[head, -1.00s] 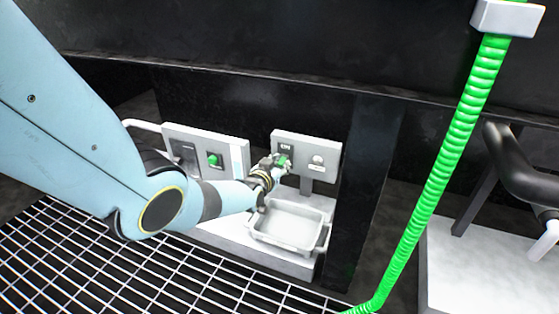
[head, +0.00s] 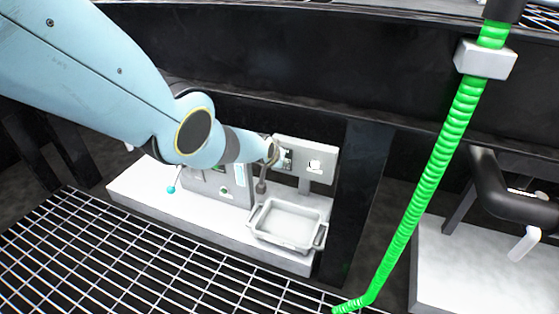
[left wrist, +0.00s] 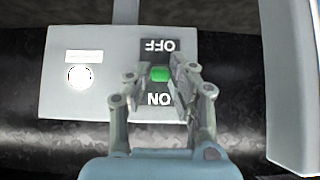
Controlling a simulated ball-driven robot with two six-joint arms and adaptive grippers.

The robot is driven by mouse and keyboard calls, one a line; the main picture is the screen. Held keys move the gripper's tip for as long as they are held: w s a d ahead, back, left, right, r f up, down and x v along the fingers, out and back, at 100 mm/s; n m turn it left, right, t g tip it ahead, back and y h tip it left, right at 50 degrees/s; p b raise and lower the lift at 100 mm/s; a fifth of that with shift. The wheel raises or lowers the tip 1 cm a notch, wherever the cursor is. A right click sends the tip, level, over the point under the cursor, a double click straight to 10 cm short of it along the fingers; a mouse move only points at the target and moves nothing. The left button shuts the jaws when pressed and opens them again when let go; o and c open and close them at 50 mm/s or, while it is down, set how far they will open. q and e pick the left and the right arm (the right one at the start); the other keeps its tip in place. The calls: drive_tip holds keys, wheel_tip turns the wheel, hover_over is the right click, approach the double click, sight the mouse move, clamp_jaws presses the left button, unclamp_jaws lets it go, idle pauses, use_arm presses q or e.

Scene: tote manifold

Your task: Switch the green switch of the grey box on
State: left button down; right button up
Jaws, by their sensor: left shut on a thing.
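The grey box (head: 318,156) stands upright on a post behind the white tray in the head view. In the left wrist view its face (left wrist: 105,50) carries the green switch (left wrist: 160,74) on a dark plate, between an upside-down OFF above and ON below. My left gripper (left wrist: 157,79) has a finger on each side of the green switch and is shut on it. In the head view this gripper (head: 284,158) is at the box's left part, and the wrist hides most of the switch there. The switch's exact setting is hard to tell. My right gripper is not in view.
A white tray (head: 290,244) sits on the pale base in front of the box. A second grey panel (head: 234,193) stands left, partly behind my arm. A green hose (head: 431,184) runs down on the right. A metal grating (head: 150,262) lies in front.

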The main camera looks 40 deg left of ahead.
use_arm(q)
drive_tip(key=shift+w+a+r+g, duration=0.1)
drive_tip(key=shift+w+r+g, duration=0.2)
drive_tip(key=shift+g, duration=0.2)
drive_tip(key=c, duration=1.2)
unclamp_jaws()
drive_tip(key=shift+s+f, duration=0.1)
drive_tip(key=shift+s, duration=0.1)
drive_tip(key=v, duration=0.7)
drive_tip(key=shift+r, duration=0.3)
